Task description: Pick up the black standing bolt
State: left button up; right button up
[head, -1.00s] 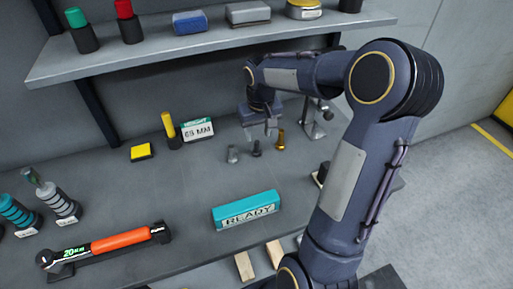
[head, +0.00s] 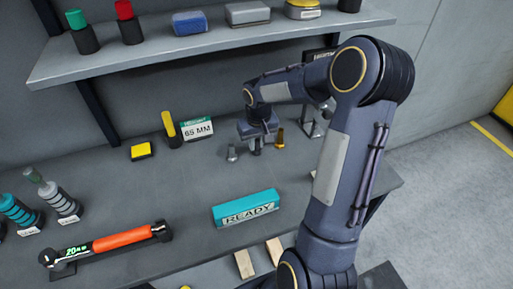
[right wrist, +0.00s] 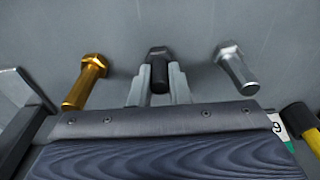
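The black bolt (right wrist: 159,72) stands on its head on the grey bench, with its shank pointing up at the camera in the right wrist view. The two fingers of my right gripper (right wrist: 159,84) flank its shank closely, with hardly any gap on either side. In the head view my right gripper (head: 257,140) is low over the bench, and the bolt is largely hidden by it. My left gripper is not in view.
A silver bolt (head: 232,153) and a gold bolt (head: 280,138) stand close on either side. A 65 MM sign (head: 197,129) and yellow-topped tool (head: 170,127) are to the left. A teal READY block (head: 245,208) lies in front. A shelf (head: 190,48) hangs above.

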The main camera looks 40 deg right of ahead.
grip_shut()
jog(key=shift+r, duration=0.15)
jog(key=shift+r, duration=0.25)
notch_tip(320, 180, up, 2)
jog(key=shift+r, duration=0.1)
jog(key=s+a+r+b, duration=0.2)
jog(key=s+a+r, duration=0.7)
jog(key=s+r, duration=0.1)
jog(key=shift+s, duration=0.35)
